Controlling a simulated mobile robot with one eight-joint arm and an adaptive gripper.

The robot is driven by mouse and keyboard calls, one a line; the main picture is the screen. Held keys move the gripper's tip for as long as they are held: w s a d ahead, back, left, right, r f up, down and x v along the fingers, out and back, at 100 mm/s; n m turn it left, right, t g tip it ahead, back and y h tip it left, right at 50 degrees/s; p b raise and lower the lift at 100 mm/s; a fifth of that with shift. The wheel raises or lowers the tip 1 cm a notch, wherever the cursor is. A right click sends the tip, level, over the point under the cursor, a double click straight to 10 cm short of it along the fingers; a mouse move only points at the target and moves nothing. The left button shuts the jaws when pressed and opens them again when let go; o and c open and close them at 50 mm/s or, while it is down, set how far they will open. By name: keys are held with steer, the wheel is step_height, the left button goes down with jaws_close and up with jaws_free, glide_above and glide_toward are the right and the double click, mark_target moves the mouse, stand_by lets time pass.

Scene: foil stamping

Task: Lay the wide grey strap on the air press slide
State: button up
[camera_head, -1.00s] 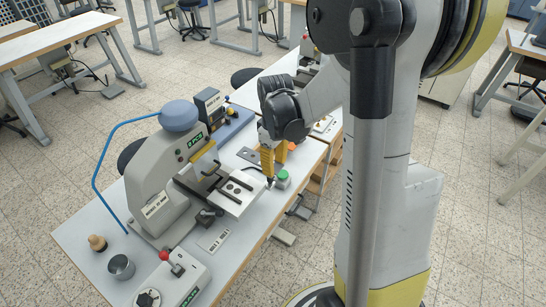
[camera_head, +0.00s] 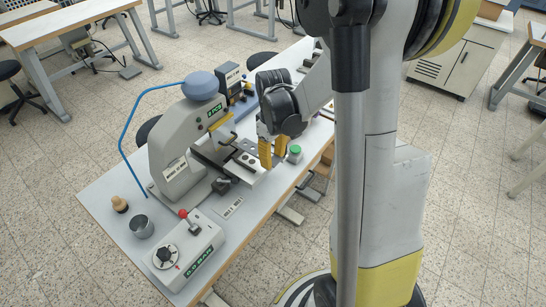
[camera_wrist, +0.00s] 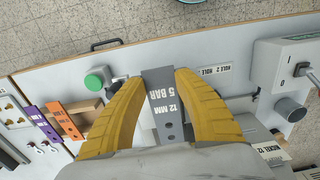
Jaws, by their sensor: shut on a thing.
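My gripper (camera_head: 272,161), with yellow fingers, is shut on the wide grey strap (camera_wrist: 165,95). In the head view I cannot make the strap out behind the fingers. The grey air press (camera_head: 178,150), with a blue dome, stands on the bench left of my gripper. Its pale slide (camera_head: 245,173) juts toward the bench front, just left of my fingertips. I cannot tell the height of the fingertips above it.
A green button (camera_head: 295,150) is close to the right of my fingers. A regulator box (camera_head: 186,250) with a red-knobbed lever, a metal cup (camera_head: 141,226) and a wooden-handled stamp (camera_head: 120,204) stand at the bench's near end. Orange (camera_wrist: 69,120) and purple (camera_wrist: 44,123) straps lie left in the wrist view.

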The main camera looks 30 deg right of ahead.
step_height(320, 180, down, 6)
steer(key=b, duration=0.5)
steer(key=shift+w+a+f, duration=0.1)
steer(key=shift+w+a, duration=0.05)
steer(key=shift+w, duration=0.15)
stand_by(0.7)
steer(key=o, duration=1)
step_height(320, 180, up, 12)
steer(key=shift+r, duration=0.1)
